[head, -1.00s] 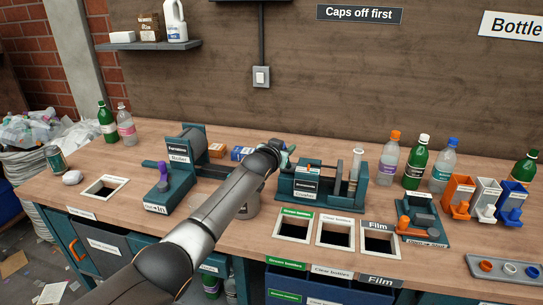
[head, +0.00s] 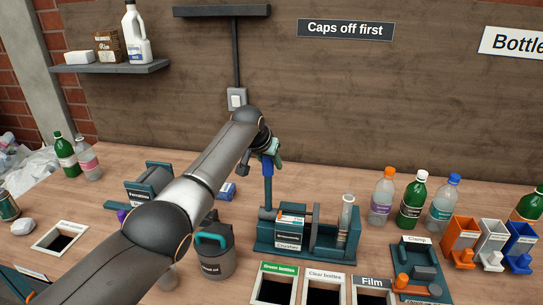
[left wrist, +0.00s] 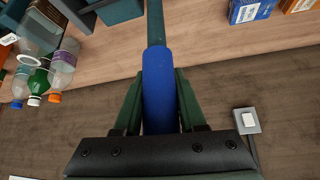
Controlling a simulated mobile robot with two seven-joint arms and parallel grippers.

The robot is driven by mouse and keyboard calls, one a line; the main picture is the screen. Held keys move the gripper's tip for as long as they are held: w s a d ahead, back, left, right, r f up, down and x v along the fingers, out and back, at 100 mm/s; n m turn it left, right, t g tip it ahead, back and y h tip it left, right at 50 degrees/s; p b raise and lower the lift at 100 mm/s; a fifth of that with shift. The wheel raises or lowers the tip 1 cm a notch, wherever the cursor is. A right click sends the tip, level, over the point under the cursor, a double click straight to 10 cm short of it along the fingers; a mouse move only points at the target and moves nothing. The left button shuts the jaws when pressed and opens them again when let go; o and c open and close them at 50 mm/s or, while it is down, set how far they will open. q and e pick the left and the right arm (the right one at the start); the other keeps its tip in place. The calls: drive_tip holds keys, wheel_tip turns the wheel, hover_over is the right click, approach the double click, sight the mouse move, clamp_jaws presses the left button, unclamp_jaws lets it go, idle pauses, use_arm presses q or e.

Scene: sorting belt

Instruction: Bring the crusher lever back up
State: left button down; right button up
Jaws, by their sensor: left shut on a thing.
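The crusher (head: 290,236) is a teal machine with a label, standing on the bench in the head view. Its lever (head: 268,188) stands about upright at the crusher's left end, with a blue grip at the top. My left gripper (head: 270,158) is shut on that blue grip. In the left wrist view the blue grip (left wrist: 160,90) lies between the two green fingers, and the teal shaft runs on from it. My right gripper is not in view.
A grey canister (head: 209,255) with a teal handle stands left of the crusher. Bottles (head: 412,201) stand to its right. A wall switch (head: 236,98) is behind my left arm. Bin openings (head: 275,290) lie in front of the crusher.

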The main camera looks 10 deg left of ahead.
use_arm(q)
drive_tip(key=shift+w, duration=0.15)
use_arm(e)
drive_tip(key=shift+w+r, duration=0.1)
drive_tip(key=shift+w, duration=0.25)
use_arm(q)
drive_tip(key=c, duration=0.5)
unclamp_jaws()
drive_tip(key=shift+w, duration=0.1)
drive_tip(key=b+v, duration=0.2)
drive_tip(key=v, duration=1)
drive_tip(key=shift+r, duration=0.3)
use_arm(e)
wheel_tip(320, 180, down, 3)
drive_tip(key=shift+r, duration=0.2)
